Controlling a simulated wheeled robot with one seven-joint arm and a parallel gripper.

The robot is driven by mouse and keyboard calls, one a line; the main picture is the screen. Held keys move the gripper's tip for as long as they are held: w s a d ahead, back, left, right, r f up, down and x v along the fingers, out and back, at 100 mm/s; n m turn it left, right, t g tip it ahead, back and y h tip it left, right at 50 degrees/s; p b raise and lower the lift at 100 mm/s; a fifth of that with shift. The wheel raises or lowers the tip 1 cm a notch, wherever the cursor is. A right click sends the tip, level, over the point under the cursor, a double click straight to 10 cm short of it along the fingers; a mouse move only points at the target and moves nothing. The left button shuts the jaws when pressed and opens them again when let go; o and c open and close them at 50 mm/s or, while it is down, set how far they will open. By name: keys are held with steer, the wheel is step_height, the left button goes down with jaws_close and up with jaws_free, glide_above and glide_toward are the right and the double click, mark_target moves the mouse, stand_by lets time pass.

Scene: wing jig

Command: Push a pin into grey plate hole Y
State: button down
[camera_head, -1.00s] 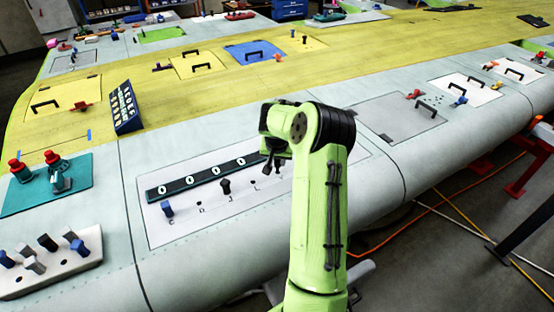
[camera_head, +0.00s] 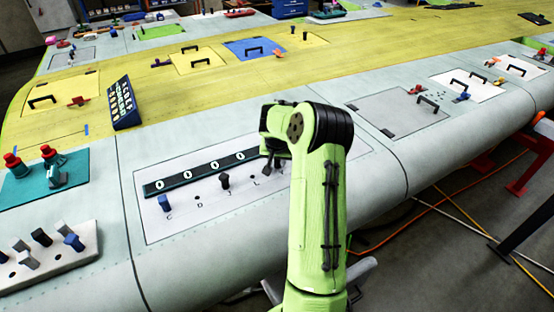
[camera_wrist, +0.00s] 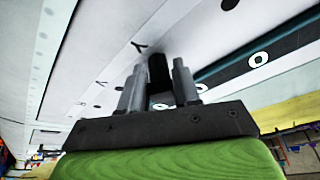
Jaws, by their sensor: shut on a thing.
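The grey plate (camera_head: 150,225) is a pale panel with printed letters and small holes on the wing's near edge. A blue pin (camera_head: 164,203) and a black pin (camera_head: 224,182) stand in it. My gripper (camera_head: 274,163) is over the plate's right part, largely hidden by my arm in the head view. In the wrist view my gripper (camera_wrist: 158,85) is shut on a black pin (camera_wrist: 160,70), between grey fingers. A printed Y (camera_wrist: 140,47) is right beside this pin. Hole Y itself is not visible, and I cannot tell whether the pin's tip is in it.
A black strip with white ovals (camera_head: 200,172) runs along the plate's far side. A pale rack with several pins (camera_head: 60,262) and a teal plate with red knobs (camera_head: 75,178) lie to the left. A grey panel (camera_head: 400,115) lies to the right.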

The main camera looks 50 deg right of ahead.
steer(key=c, duration=0.7)
jaws_free()
steer(key=shift+c, duration=0.2)
steer(key=v, duration=1.5)
steer(key=shift+r+b, duration=0.35)
steer(key=shift+s+a, duration=0.1)
step_height(320, 180, up, 7)
steer(key=p, duration=0.6)
